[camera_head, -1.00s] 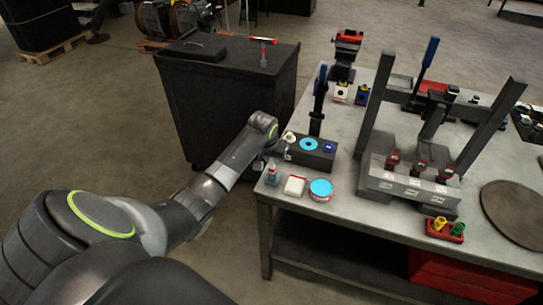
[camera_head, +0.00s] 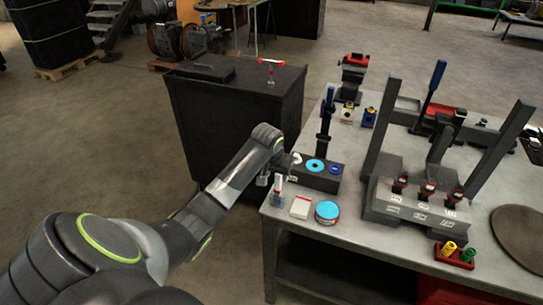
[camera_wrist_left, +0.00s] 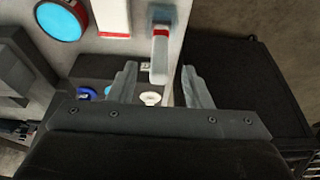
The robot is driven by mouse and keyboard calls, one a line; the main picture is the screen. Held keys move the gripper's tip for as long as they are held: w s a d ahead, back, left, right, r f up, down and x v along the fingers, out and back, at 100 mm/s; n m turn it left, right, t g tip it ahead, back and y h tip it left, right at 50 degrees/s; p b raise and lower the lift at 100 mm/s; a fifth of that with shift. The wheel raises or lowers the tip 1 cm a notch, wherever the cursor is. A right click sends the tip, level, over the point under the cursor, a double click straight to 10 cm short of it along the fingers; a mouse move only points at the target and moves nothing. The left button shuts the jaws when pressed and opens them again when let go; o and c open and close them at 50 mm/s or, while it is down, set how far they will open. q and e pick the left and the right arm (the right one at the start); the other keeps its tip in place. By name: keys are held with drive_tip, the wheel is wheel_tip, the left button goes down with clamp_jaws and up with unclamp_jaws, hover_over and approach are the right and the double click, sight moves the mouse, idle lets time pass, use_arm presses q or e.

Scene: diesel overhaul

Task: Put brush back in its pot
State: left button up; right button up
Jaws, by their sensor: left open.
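A small clear pot with red on it (camera_head: 276,199) stands at the near left corner of the workbench. A pale grey brush handle (camera_wrist_left: 159,62) stands up from it towards the wrist camera, with a red part (camera_wrist_left: 160,32) at its base by the pot (camera_wrist_left: 163,13). The brush appears to be in the pot; its bristles are hidden. My left gripper (camera_head: 270,181) is just behind the pot. In the left wrist view my left gripper (camera_wrist_left: 160,82) is open, its fingers apart on either side of the handle's end, with gaps visible. My right gripper is not in view.
A white box (camera_head: 301,207) and a blue-topped round tin (camera_head: 327,212) stand right of the pot. A dark block with coloured rings (camera_head: 318,175) lies behind. A black cabinet (camera_head: 235,125) stands beyond the bench's left edge. The injector stand (camera_head: 420,205) is further right.

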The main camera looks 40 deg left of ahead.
use_arm(q)
drive_tip(key=b+v, duration=0.1)
drive_tip(key=v, duration=1.2)
drive_tip(key=shift+b, duration=0.4)
